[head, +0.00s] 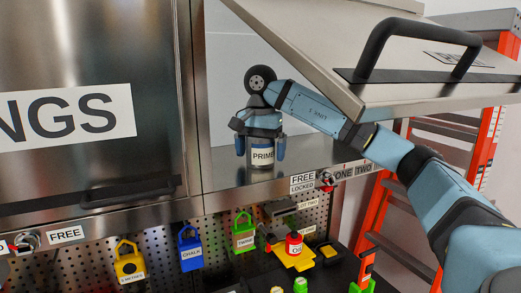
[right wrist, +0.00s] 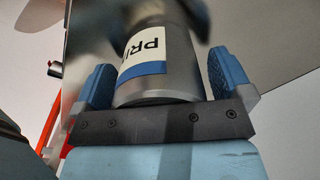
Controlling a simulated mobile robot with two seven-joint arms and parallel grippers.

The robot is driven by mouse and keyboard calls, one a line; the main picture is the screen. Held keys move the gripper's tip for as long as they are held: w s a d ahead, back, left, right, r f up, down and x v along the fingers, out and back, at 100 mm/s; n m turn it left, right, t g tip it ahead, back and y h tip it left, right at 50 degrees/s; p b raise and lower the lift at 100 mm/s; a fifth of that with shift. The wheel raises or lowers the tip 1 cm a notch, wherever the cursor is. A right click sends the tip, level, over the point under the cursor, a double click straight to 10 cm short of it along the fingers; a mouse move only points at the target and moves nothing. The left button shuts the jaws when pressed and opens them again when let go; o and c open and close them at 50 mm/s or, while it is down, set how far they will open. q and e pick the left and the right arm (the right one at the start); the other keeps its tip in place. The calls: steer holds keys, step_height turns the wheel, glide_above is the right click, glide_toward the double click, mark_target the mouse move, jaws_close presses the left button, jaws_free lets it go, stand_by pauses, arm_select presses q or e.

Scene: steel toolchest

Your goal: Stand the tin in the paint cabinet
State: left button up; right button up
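The grey tin (head: 263,158), labelled "PRIME…" with a blue band, stands upright on the floor of the open steel cabinet (head: 222,169). My right gripper (head: 262,147) is around it, with one blue finger on each side. The fingers look spread, with a small gap on the left side in the head view. In the right wrist view the tin (right wrist: 160,62) sits between the fingers of the right gripper (right wrist: 168,82); contact on the right side is unclear. The tin's top is hidden by the gripper. My left gripper is not in view.
The raised cabinet door (head: 400,60) with its black handle hangs above my right arm. A shut door (head: 80,90) marked "…NGS" is on the left. Below are padlocks (head: 190,248) on a perforated panel. An orange ladder (head: 480,150) stands at the right.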

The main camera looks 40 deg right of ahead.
steer(key=shift+r, duration=6.25)
steer(key=shift+f, duration=0.1)
